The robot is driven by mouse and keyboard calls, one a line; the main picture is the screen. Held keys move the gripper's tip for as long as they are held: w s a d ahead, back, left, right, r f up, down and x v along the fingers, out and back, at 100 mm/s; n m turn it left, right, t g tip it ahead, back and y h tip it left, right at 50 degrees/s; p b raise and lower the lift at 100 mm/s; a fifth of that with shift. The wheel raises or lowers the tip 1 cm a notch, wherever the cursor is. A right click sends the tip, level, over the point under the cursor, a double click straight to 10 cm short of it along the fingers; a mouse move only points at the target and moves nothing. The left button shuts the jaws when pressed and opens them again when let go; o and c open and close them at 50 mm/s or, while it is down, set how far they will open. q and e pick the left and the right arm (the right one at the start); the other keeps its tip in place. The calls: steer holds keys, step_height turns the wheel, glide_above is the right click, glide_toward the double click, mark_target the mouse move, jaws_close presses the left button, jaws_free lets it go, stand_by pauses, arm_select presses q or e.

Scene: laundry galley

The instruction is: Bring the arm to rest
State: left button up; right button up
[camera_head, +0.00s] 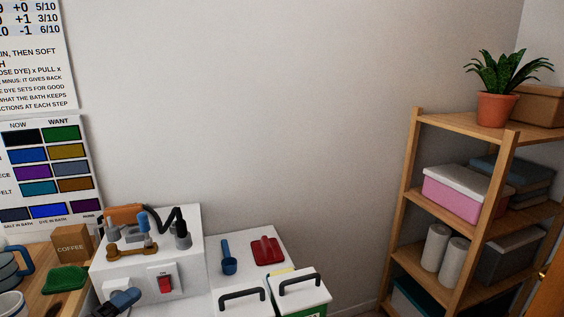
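Neither of my arms nor either gripper shows in the head view. A white machine (195,262) stands at the lower left, with a red switch (165,284) on its front. On its top are an orange-brown part, a brown fitting (130,250) and a black hose (170,216). A dark blue object (122,300) is near its lower front and is partly cut off by the frame edge.
A white surface beside the machine holds a blue scoop (229,258) and a red object (267,251). Black-handled lids (303,291) are in front. A wooden counter (36,262) holds a coffee box (73,245). A wooden shelf (459,123) stands right; the wall between is bare.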

arm_select(q)
steer(key=s+f+n+g+y, duration=0.2)
steer(key=s+f+n+y, duration=0.2)
steer(key=s+f+n, duration=0.4)
steer(key=s+f+n+g+y, duration=0.2)
steer(key=s+f+n+y, duration=0.3)
steer(key=s+f+n, duration=0.4)
step_height(320, 180, down, 6)
steer(key=n, duration=0.4)
steer(key=shift+d, duration=0.3)
steer(key=shift+s, duration=0.1)
arm_select(e)
steer(key=shift+w+r, duration=0.15)
steer(key=shift+w, duration=0.05)
steer(key=shift+w+r, duration=0.3)
steer(key=shift+w, duration=0.05)
steer(key=shift+s+f, duration=0.1)
steer(key=shift+s, duration=0.05)
